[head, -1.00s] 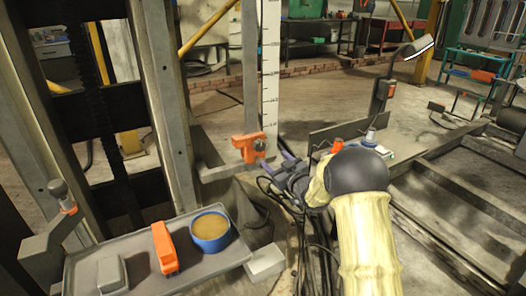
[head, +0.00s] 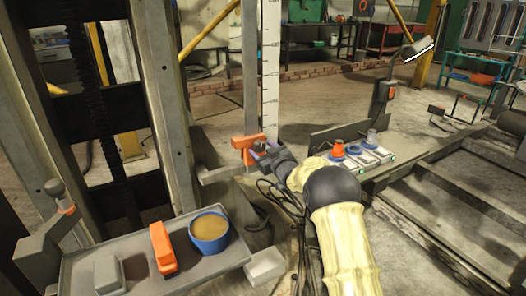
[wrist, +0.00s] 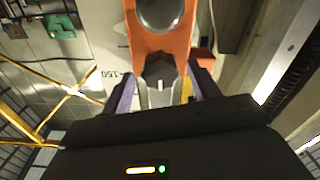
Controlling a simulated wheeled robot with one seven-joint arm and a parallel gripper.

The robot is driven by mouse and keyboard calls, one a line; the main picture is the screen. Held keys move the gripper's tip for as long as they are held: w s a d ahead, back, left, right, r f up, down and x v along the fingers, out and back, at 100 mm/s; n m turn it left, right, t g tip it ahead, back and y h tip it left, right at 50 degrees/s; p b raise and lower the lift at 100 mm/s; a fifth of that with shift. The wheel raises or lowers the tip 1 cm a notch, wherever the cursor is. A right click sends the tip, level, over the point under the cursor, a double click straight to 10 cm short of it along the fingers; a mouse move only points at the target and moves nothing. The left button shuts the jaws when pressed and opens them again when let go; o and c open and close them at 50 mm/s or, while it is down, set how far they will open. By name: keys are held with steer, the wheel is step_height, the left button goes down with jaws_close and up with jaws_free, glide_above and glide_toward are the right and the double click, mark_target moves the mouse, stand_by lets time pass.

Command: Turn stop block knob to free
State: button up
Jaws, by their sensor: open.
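The orange stop block (head: 244,143) sits on the upright post beside the white measuring scale in the head view. In the wrist view the stop block (wrist: 143,47) fills the upper middle. Its dark grey knob (wrist: 158,70), with a pale pointer, lies between my fingertips. My gripper (wrist: 163,92) is open, with one purple-sided finger on each side of the knob; I cannot tell if they touch it. In the head view my gripper (head: 263,151) is at the block's right side and hides the knob. A round silver part (wrist: 160,12) shows above the knob.
A grey tray (head: 200,268) at the front left holds a blue bowl (head: 210,231) and an orange object (head: 162,248). A control box with coloured knobs (head: 362,153) stands right of my arm. The white scale (head: 270,85) rises behind the block.

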steer(key=c, duration=1)
